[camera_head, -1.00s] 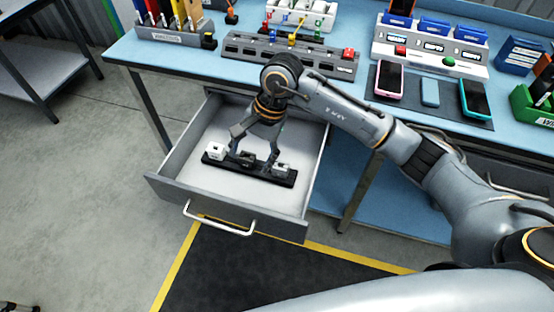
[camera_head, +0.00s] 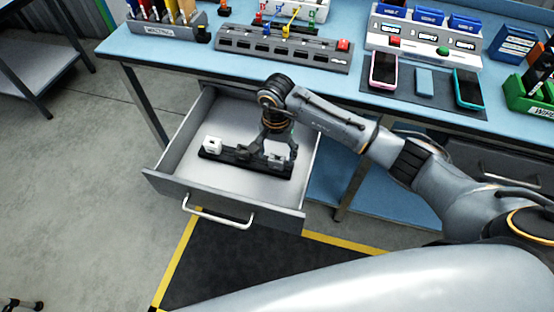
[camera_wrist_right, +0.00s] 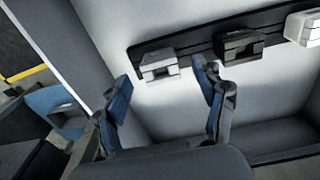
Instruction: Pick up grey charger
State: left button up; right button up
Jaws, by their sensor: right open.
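The grey charger (camera_head: 276,161) sits at the right end of a black strip holder (camera_head: 225,158) in the open drawer. A white charger (camera_head: 212,145) and a dark charger (camera_head: 244,155) sit in the same strip. My right gripper (camera_head: 272,152) is open and points down, with its fingers spread around the grey charger's place. In the right wrist view the grey charger (camera_wrist_right: 157,64) lies just beyond the gap between my open fingertips (camera_wrist_right: 163,78). The fingers appear empty. I do not see my left gripper.
The drawer (camera_head: 175,180) has low walls around the strip and a front handle. The blue workbench (camera_head: 215,66) stands behind it. A grey rack (camera_head: 285,50) and phones on a dark mat (camera_head: 425,95) lie on top. The drawer floor behind the strip is mostly clear.

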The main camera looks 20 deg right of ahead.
aim_at(276, 161)
jog(key=shift+f+p, duration=0.3)
jog(key=shift+f, duration=1.6)
jog(key=c, duration=1.3)
jog(key=shift+o, duration=0.2)
jog(key=shift+r, duration=0.55)
notch_tip(276, 161, up, 2)
jog(key=shift+r, duration=0.15)
jog(key=s+a+r+b, duration=0.1)
jog(key=s+a+r, duration=0.1)
jog(key=s+r, duration=0.3)
jog(key=s+a+r+b, duration=0.2)
jog(key=s+r, duration=0.2)
jog(key=s, duration=0.4)
jog(key=shift+s+a+r, duration=0.2)
jog(key=shift+a+r, duration=0.15)
